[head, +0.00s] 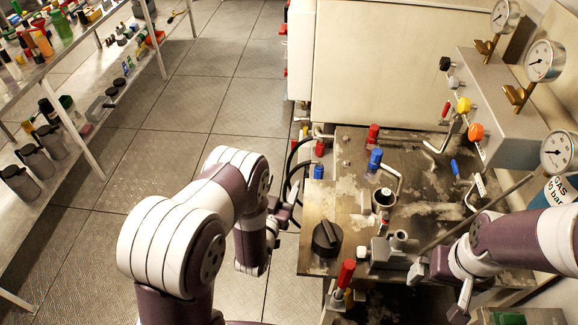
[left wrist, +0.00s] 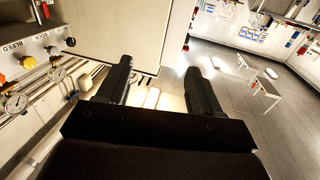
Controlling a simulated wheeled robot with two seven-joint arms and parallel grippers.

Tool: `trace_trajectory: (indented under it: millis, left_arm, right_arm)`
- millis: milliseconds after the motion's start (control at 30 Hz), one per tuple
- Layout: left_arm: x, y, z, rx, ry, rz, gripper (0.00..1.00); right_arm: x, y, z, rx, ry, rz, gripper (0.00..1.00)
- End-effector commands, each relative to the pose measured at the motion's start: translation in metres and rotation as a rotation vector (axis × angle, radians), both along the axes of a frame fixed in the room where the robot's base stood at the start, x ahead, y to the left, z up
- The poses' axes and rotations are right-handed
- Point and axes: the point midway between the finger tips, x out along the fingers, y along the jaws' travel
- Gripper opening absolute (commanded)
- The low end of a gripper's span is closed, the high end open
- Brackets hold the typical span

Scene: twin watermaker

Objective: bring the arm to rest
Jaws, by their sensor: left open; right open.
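My left arm (head: 185,225) reaches up from the bottom of the head view and bends down near the bench's left edge. My left gripper (head: 287,207) shows small there, beside the bench and close to black hoses. In the left wrist view the same gripper (left wrist: 160,82) has its two black fingers wide apart with nothing between them. My right arm (head: 520,243) comes in from the right over the bench. My right gripper (head: 438,288) is open at the bench's front, near a grey metal fitting (head: 388,250); whether it touches it I cannot tell.
The stained metal bench (head: 345,225) carries a black knob (head: 326,239), a red-handled valve (head: 345,274), a blue-handled valve (head: 376,159) and a thin rod. A panel with gauges (head: 543,61) stands at right. Shelves (head: 95,165) with bottles line the left. Floor between is clear.

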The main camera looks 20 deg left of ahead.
Motion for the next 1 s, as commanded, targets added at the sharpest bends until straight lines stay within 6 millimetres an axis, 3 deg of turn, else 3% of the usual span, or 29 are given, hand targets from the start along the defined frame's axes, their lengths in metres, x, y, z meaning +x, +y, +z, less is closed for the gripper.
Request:
trace_trajectory:
  millis: [167, 267, 400, 467, 567, 700, 767, 833, 900, 1000]
  left_arm:
    - [0.0, 0.0, -0.001, 0.0, 0.005, 0.0, 0.66]
    - [-0.002, 0.0, -0.023, 0.001, 0.113, 0.0, 0.66]
    - [-0.038, 0.0, -0.096, 0.001, 0.603, 0.0, 0.66]
    - [-0.059, 0.0, -0.105, 0.002, 0.837, -0.001, 0.66]
    - [-0.104, -0.001, -0.083, 0.004, 1.189, -0.004, 0.66]
    - [-0.179, -0.003, -0.001, 0.009, 1.543, -0.01, 0.66]
    - [-0.201, -0.003, 0.031, 0.011, 1.602, -0.012, 0.66]
    - [-0.208, -0.004, 0.059, 0.013, 1.586, -0.015, 0.66]
    - [-0.199, -0.004, 0.078, 0.013, 1.507, -0.017, 0.66]
    - [-0.189, -0.005, 0.089, 0.014, 1.457, -0.018, 0.66]
  right_arm:
    - [0.0, 0.0, 0.0, 0.0, 0.0, 0.0, 1.0]
    - [0.0, 0.0, 0.0, 0.0, 0.0, 0.0, 1.0]
    - [0.0, 0.0, 0.0, 0.0, 0.0, 0.0, 1.0]
    - [0.0, 0.0, 0.0, 0.0, 0.0, 0.0, 1.0]
    - [0.0, 0.0, 0.0, 0.0, 0.0, 0.0, 1.0]
    - [0.0, 0.0, 0.0, 0.0, 0.0, 0.0, 1.0]
    - [0.0, 0.0, 0.0, 0.0, 0.0, 0.0, 1.0]
    - [0.0, 0.0, 0.0, 0.0, 0.0, 0.0, 1.0]
    - [0.0, 0.0, 0.0, 0.0, 0.0, 0.0, 1.0]
    - [0.0, 0.0, 0.0, 0.0, 0.0, 0.0, 1.0]
